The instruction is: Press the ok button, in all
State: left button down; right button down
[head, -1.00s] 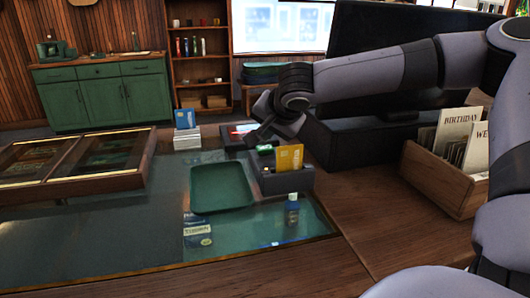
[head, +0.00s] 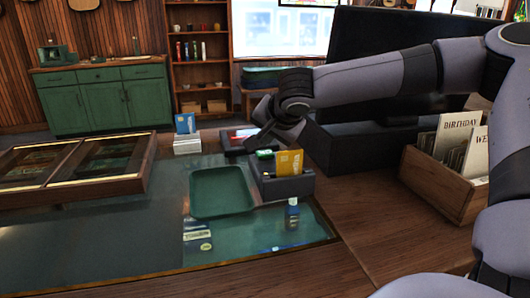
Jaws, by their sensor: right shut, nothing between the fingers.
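The card terminal (head: 285,187) is a dark grey box on the counter, with a yellow card standing in it. A small green button (head: 264,154) shows on its left upper part; any lettering is too small to read. My right gripper (head: 250,144) is dark, shut and empty, and points down just behind and above the green button. I cannot tell whether its tip touches anything. My left gripper is not in view.
A green tray (head: 221,192) lies left of the terminal, and a small bottle (head: 292,212) stands in front. A dark monitor (head: 385,65) is behind my right arm. A wooden card box (head: 440,185) stands at right. Display cases (head: 75,185) fill the left.

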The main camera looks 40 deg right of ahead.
aim_at(267, 154)
dwell(0.8)
jog(key=shift+f+b, duration=0.45)
jog(key=shift+b, duration=0.05)
jog(key=shift+f+b, duration=0.5)
jog(key=shift+b, duration=0.05)
dwell(0.5)
dwell(0.3)
jog(key=shift+r+p, duration=0.7)
jog(key=shift+r, duration=0.2)
jog(key=shift+r, duration=0.15)
notch_tip(267, 154, up, 5)
jog(key=p, duration=0.4)
dwell(0.6)
